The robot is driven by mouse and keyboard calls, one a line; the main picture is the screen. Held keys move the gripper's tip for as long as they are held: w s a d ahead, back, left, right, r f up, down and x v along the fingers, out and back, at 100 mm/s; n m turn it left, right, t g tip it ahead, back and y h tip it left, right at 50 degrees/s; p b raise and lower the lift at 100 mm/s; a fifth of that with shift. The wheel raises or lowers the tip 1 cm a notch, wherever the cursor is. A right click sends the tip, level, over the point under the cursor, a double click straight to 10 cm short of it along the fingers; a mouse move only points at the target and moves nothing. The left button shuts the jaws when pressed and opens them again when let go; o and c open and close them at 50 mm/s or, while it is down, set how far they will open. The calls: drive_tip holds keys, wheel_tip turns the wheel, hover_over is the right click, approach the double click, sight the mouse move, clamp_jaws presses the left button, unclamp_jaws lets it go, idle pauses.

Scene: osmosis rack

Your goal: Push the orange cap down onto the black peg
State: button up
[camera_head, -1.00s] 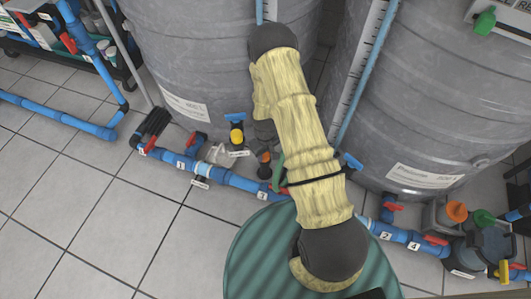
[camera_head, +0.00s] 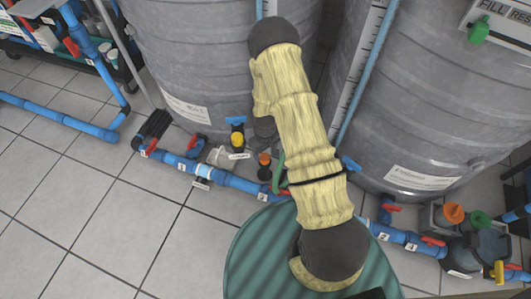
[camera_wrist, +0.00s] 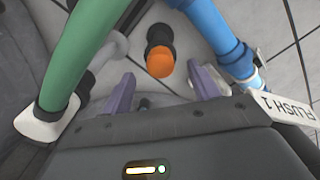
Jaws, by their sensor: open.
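The orange cap (camera_wrist: 160,62) sits at the black peg (camera_wrist: 158,36) in the wrist view, near the middle top. In the head view the small orange cap (camera_head: 264,158) shows above the black peg (camera_head: 265,173), just left of my arm. How far the cap is seated on the peg cannot be told. My gripper (camera_wrist: 162,89) is open, its two purple fingers apart and empty. The cap lies beyond the fingertips, between their lines; contact is not visible. My arm hides the gripper in the head view.
A blue pipe (camera_wrist: 208,22) with a "FLUSH 1" tag (camera_wrist: 290,110) runs close on the right in the wrist view. A green hose (camera_wrist: 80,45) is close on the left. Large grey tanks (camera_head: 205,60) stand behind. Tiled floor (camera_head: 90,215) is clear at left.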

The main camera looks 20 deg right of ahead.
wheel_tip(320, 180, up, 14)
drive_tip(key=p, duration=0.6)
drive_tip(key=shift+f, duration=0.15)
drive_tip(key=s+r+m+t+p, duration=0.1)
drive_tip(key=s+r+p, duration=0.3)
drive_tip(key=r, duration=0.8)
drive_tip(key=s+r+m+t+p, duration=0.1)
drive_tip(key=s+r+m+p, duration=0.1)
drive_tip(key=s+r, duration=0.65)
drive_tip(key=s+r+m+t+p, duration=0.1)
drive_tip(key=s+r+p, duration=0.15)
drive_tip(key=r, duration=1.15)
wheel_tip(320, 180, up, 38)
drive_tip(key=p, duration=3.8)
drive_tip(key=shift+w+f, duration=0.15)
drive_tip(key=shift+w, duration=0.3)
drive_tip(key=shift+c, duration=0.3)
